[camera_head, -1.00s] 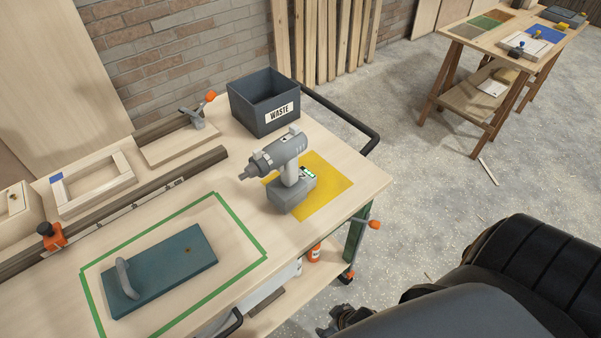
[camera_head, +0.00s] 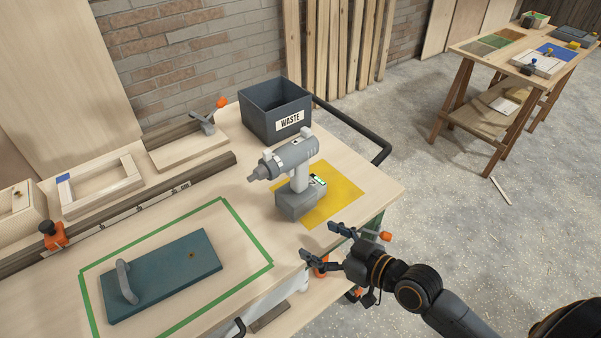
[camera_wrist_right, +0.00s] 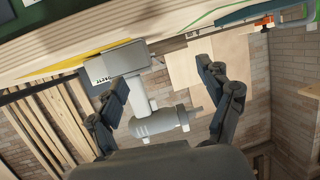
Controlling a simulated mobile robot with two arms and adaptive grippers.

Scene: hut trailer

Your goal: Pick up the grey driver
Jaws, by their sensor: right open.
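The grey driver (camera_head: 290,172) stands upright on its battery base on the workbench, partly over a yellow square (camera_head: 340,198). Its chuck points left in the head view. My right gripper (camera_head: 322,246) is open and empty, in front of the bench's near edge, lower right of the driver and apart from it. In the right wrist view the driver (camera_wrist_right: 150,115) appears upside down between the two spread fingers (camera_wrist_right: 168,98), some way beyond them. My left gripper is not in view.
A dark waste bin (camera_head: 272,112) stands behind the driver. A teal board with a handle (camera_head: 165,275) lies inside green tape at the left. A black rail (camera_head: 350,125) curves along the bench's right end. Orange-handled clamps (camera_head: 384,236) sit near the bench edge.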

